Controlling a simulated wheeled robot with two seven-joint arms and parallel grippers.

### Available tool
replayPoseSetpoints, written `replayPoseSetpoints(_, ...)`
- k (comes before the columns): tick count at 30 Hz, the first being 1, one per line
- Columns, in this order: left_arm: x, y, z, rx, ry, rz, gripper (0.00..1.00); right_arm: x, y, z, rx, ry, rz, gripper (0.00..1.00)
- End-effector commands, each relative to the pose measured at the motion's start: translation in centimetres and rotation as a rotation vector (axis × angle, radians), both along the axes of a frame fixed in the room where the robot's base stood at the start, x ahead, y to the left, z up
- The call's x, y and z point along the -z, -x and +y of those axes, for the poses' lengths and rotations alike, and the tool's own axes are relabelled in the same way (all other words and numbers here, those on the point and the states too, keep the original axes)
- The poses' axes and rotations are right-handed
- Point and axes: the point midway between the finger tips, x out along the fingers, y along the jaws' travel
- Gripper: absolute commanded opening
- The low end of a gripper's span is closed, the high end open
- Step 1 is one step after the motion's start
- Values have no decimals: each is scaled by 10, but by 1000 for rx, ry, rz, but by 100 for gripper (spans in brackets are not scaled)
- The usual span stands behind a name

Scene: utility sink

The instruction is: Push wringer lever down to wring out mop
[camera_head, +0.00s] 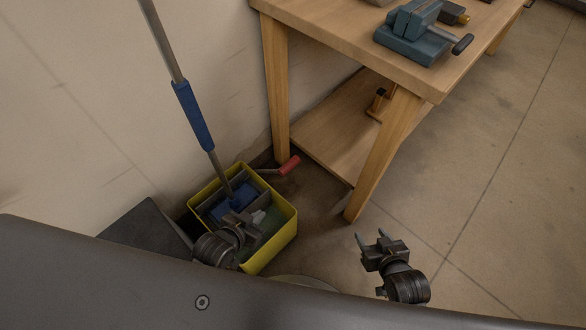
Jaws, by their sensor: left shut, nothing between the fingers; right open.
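A yellow mop bucket (283,236) stands on the floor in the corner between the wall and the workbench. The mop (193,115), with a grey pole and a blue grip, leans upright with its blue head (235,198) inside the bucket. The wringer lever (280,168) sticks out past the bucket's far right edge and ends in a red handle, tilted slightly up. My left gripper (259,225) is shut and empty, in front of or over the bucket, hiding part of it. My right gripper (371,243) is open and empty, right of the bucket and apart from the lever.
A blue vise (415,35) sits on top. A dark box-like object (145,240) is left of the bucket. Floor at right is clear.

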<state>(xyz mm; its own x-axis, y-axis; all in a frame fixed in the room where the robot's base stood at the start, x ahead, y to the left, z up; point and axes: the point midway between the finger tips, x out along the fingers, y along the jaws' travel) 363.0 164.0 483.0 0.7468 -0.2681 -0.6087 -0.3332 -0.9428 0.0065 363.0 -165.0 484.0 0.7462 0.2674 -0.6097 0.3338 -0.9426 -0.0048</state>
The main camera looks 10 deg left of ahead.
Motion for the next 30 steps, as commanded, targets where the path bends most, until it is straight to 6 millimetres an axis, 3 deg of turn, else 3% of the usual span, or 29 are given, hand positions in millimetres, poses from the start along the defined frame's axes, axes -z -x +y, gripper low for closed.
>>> replayPoseSetpoints(6,-47,-10,-6,22,48,-139,0,-54,-5,9,-19,-35,-133,55)
replayPoseSetpoints(12,-67,-22,-3,58,126,-254,0,-101,1,12,-33,-61,-234,55)
replayPoseSetpoints(15,-61,-35,4,86,203,-281,0,-116,4,13,-36,-67,-262,55)
replayPoseSetpoints(20,-36,-54,24,120,335,-261,0,-125,6,14,-38,-71,-276,55)
replayPoseSetpoints(24,-16,-68,52,131,461,-210,0,-127,6,14,-39,-71,-278,55)
replayPoseSetpoints(30,-1,-82,95,121,633,-126,0,-126,6,14,-38,-70,-278,55)
